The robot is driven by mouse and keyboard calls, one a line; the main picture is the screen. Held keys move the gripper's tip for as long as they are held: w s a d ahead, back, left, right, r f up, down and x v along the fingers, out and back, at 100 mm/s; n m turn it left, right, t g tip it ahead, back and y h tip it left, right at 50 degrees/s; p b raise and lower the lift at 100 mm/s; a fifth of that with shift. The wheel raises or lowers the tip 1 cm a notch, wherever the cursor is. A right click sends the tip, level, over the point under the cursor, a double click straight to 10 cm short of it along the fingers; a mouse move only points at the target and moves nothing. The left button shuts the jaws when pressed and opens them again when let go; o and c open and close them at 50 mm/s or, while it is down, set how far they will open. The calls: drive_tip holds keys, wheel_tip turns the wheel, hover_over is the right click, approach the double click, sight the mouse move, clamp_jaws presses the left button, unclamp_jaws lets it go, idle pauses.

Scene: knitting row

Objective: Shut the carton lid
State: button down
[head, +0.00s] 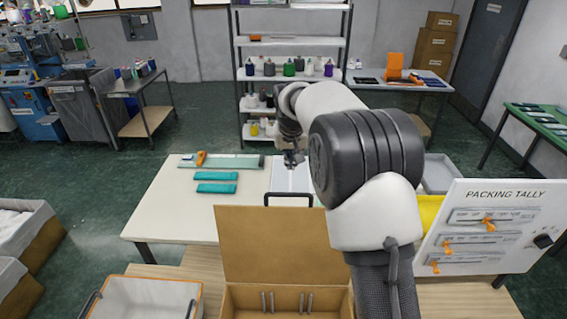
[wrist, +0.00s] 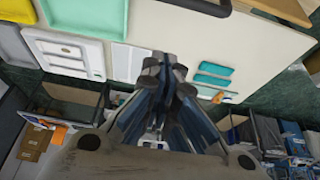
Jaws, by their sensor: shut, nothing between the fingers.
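The brown carton (head: 230,297) is at the bottom middle of the head view. Its lid (head: 275,245) stands open, roughly upright, with its broad face toward the head camera. A black handle (head: 289,195) rises at the lid's top edge; a dark handle bar also shows at the top of the wrist view (wrist: 195,6). My gripper (head: 293,160) is beyond the lid, over the pale table, apart from the lid and handle. In the wrist view my gripper (wrist: 168,68) has its fingers together, with nothing held.
The pale table (head: 170,215) carries teal pieces (head: 216,182) and a white panel (head: 283,177). A packing tally board (head: 490,225) stands at right, beside a yellow tray (head: 428,212). A white bin (head: 145,297) is at lower left. The table's left part is mostly clear.

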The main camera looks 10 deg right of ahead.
wheel_tip(320, 180, down, 8)
drive_tip(key=p, duration=0.2)
drive_tip(key=shift+s, duration=0.3)
drive_tip(key=shift+f, duration=0.1)
drive_tip(key=shift+s+a+b, duration=0.1)
drive_tip(key=shift+b, duration=0.2)
